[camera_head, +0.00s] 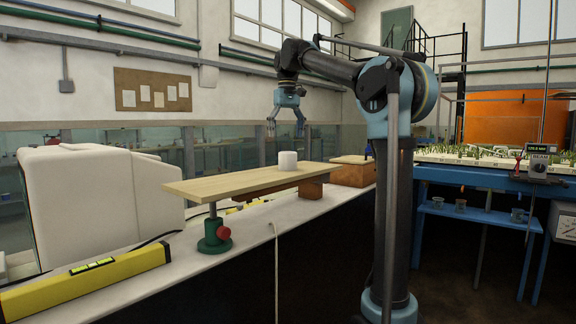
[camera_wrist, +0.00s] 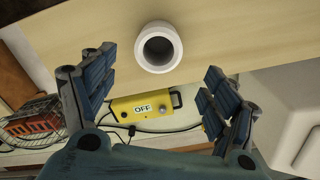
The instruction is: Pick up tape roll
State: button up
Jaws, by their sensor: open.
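The tape roll (camera_head: 288,161) is a white ring that lies flat on a light wooden board (camera_head: 230,184). In the wrist view the tape roll (camera_wrist: 158,48) shows from above with a dark hole, at the upper middle beyond the fingertips. My gripper (camera_head: 286,128) is open and empty, pointing down above the board and the tape roll. In the wrist view my gripper (camera_wrist: 158,75) has its blue padded fingers spread wide, one on each side. The fingers do not touch the tape roll.
The board rests on a green stand (camera_head: 214,236) and a brown block (camera_head: 310,190). A yellow level (camera_head: 95,278) lies at the front left. A large white rounded block (camera_head: 105,195) stands behind. In the wrist view a yellow box marked OFF (camera_wrist: 143,108) sits lower down.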

aim_at(288, 160)
notch_tip(288, 160, down, 5)
jog(key=shift+r, duration=0.1)
jog(key=shift+s+d+f, duration=0.1)
jog(key=shift+d+f, duration=0.05)
jog(key=shift+f, duration=1.25)
jog(key=shift+s+d+f, duration=0.1)
jog(key=shift+f, duration=1.25)
jog(key=c, duration=1.2)
